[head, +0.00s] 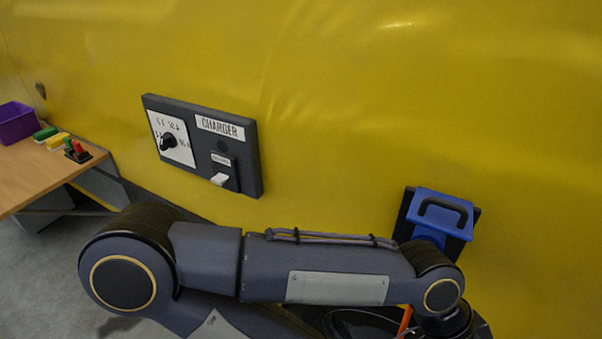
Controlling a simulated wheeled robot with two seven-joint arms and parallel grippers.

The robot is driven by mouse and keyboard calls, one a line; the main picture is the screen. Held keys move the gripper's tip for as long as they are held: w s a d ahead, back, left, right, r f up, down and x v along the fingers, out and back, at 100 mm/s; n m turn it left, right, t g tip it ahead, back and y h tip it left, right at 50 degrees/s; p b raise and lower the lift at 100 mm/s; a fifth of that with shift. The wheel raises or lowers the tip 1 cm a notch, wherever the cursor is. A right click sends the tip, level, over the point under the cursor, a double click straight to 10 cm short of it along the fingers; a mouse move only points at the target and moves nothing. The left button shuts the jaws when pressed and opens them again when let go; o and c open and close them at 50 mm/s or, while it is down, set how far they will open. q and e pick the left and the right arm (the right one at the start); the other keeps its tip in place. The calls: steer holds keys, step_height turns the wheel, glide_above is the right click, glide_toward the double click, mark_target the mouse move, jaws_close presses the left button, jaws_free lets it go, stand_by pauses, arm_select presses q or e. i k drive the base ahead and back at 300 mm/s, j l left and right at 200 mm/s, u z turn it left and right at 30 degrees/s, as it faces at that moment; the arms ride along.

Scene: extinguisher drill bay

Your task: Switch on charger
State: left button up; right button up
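The charger (252,158) is a dark grey panel on the yellow wall, left of centre in the head view, with a white "CHARGER" label. On its left is a white dial plate with a black rotary knob (169,142). At its lower right is a white switch (220,179) under a small label; I cannot tell its position for sure. One of my arms crosses the lower picture from left to right, below the panel and apart from it. Neither gripper shows.
A blue handled connector or cover (442,211) sits on a dark plate on the wall at right, partly behind my arm. A wooden table (30,175) at left holds a purple bin (16,124) and green, yellow and red-and-black items. The wall around the charger is clear.

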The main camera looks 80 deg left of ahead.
mark_target(219, 179)
steer(key=u, duration=3.5)
steer(key=i+j+z, duration=0.4)
steer(key=j, duration=0.35)
steer(key=i, duration=0.1)
